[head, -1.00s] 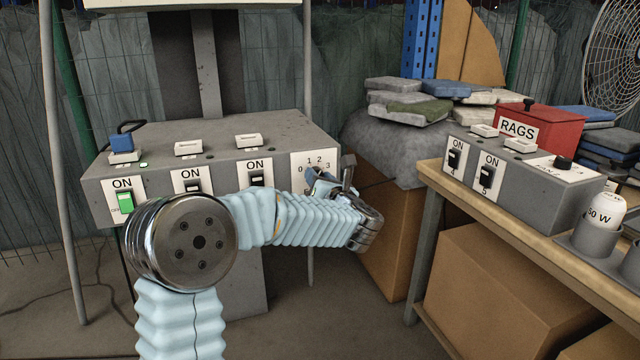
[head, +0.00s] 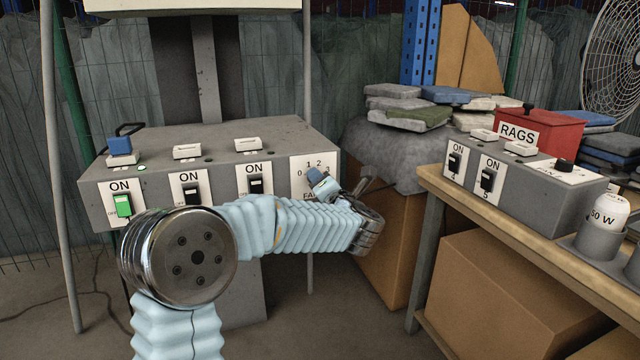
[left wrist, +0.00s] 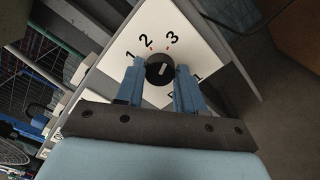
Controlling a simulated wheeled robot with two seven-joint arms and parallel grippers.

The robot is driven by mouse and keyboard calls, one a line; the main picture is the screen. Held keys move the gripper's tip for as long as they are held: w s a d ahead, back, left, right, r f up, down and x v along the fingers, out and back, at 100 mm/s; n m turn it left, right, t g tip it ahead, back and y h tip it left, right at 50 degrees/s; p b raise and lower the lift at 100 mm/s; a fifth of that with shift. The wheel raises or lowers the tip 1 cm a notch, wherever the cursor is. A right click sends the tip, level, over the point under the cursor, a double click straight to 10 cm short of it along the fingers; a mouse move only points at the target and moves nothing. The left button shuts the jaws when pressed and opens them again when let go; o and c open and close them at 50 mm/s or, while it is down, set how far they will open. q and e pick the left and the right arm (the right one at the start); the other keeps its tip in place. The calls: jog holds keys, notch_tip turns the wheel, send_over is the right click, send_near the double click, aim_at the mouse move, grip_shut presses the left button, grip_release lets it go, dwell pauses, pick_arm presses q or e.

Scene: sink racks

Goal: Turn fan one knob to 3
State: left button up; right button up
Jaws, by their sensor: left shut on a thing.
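The fan one dial plate (head: 299,165) is white, with numbers 0 to 3, at the right end of the front of the left grey control box (head: 240,140). In the head view the knob is mostly hidden by my left gripper (head: 322,185). In the left wrist view the black round knob (left wrist: 158,72) with a white mark sits between the two blue fingers of my left gripper (left wrist: 160,88). They are shut on it from both sides. The numbers 1, 2 and 3 show around it; I cannot tell exactly which number the mark meets. My right gripper is out of view.
Several switches marked ON stand left of the dial; the leftmost one (head: 123,205) is green. A second grey box (head: 535,195) with switches and a black knob (head: 564,165) stands on the wooden table (head: 440,190) at right, beside a red RAGS box (head: 540,132).

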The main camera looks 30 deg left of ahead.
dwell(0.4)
pick_arm(q)
jog(key=o, duration=1)
jog(key=shift+o, duration=0.2)
jog(key=shift+d, duration=0.15)
jog(key=b+v, duration=0.1)
jog(key=v, duration=1.2)
jog(key=shift+s+d, duration=0.15)
jog(key=shift+s, duration=0.15)
